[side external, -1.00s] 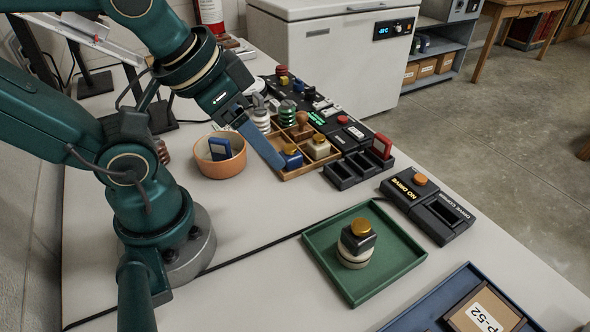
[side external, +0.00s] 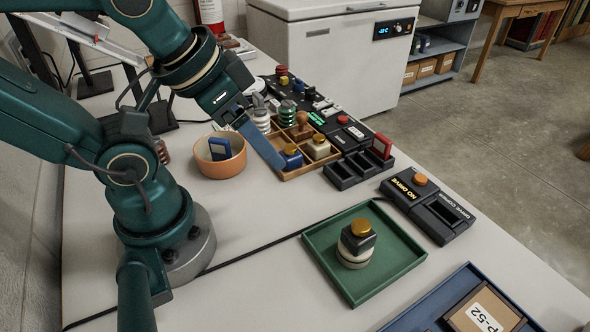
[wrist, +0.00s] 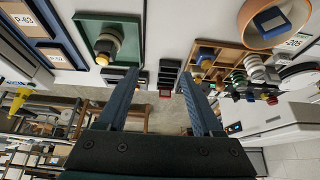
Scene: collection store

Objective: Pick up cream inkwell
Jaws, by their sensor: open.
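The cream inkwell (side external: 319,147), a small pale block with a darker cap, stands upright in a compartment at the right of the wooden divided tray (side external: 284,177). A blue inkwell (side external: 290,156) with a gold cap stands in the compartment to its left. In the side view my gripper (side external: 275,160) points down toward the tray's left edge, left of both inkwells; one finger hides part of the tray. In the wrist view my gripper (wrist: 158,76) is open and empty, with the tray (wrist: 222,58) beyond the right finger.
A terracotta bowl (side external: 220,172) holds a blue-framed piece. A green tray (side external: 390,273) holds a stacked black, gold and cream object. Black slotted holders (side external: 347,177) and a drive box (side external: 412,188) stand to the right.

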